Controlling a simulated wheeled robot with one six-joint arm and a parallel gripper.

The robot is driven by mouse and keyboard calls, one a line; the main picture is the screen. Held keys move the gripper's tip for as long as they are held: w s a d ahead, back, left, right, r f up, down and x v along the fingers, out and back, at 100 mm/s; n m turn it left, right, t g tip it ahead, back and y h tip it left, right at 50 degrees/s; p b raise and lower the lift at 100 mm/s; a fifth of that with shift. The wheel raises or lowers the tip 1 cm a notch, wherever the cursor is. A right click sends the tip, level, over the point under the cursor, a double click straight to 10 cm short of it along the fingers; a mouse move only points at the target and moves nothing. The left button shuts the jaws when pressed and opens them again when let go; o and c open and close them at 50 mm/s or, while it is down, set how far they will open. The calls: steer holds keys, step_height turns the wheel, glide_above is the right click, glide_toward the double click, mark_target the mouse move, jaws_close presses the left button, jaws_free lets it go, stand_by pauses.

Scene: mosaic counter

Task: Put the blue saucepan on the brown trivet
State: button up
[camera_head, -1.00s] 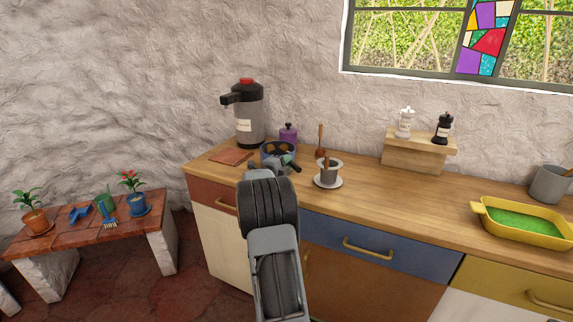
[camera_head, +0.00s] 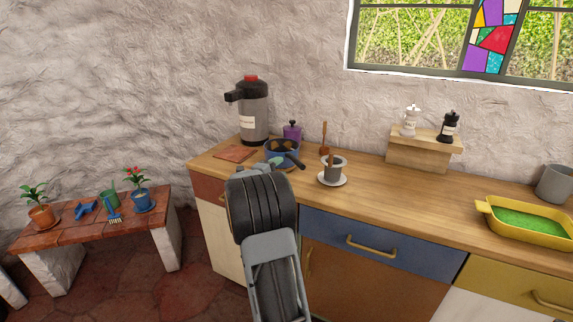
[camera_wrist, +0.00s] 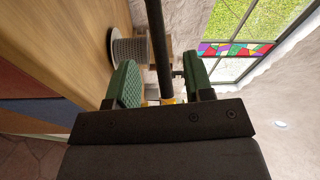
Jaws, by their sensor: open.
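The blue saucepan (camera_head: 270,154) stands on the wooden counter with dark brown contents. Its dark handle (camera_head: 296,161) points toward the front right. The brown trivet (camera_head: 235,153) lies flat and bare on the counter, left of the saucepan. In the wrist view, my gripper's two green fingers (camera_wrist: 160,85) are apart. A dark bar (camera_wrist: 160,45), apparently the handle, shows between them; I cannot tell whether it touches them.
A dispenser (camera_head: 254,115) stands behind the trivet. A purple container (camera_head: 292,133) is behind the saucepan. A yellow dish (camera_head: 528,222) is far right. The counter between cup and dish is clear.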

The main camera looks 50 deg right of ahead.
steer(key=w+a+n+t+y, duration=0.3)
steer(key=a+n+t+y, duration=0.35)
steer(key=a+n, duration=0.6)
steer(key=w+a+n+t+y, duration=0.3)
steer(key=a+n+t+y, duration=0.35)
steer(key=a, duration=1.15)
steer(key=s+a+f+n+g+y, duration=0.1)
steer(key=s+a+f+n+g, duration=0.1)
steer(key=s, duration=0.5)
steer(key=s+a+f+n+g+y, duration=0.2)
steer(key=s+a+f+n+g, duration=0.1)
steer(key=s+a+n+g, duration=0.2)
steer(key=s+a+f+n+g+y, duration=0.2)
steer(key=s+a+n+g, duration=0.1)
steer(key=s+n, duration=0.4)
steer(key=s+g, duration=0.1)
steer(key=s, duration=0.2)
steer(key=shift+a+f, duration=0.2)
steer(key=shift+a, duration=0.15)
steer(key=shift+r, duration=0.1)
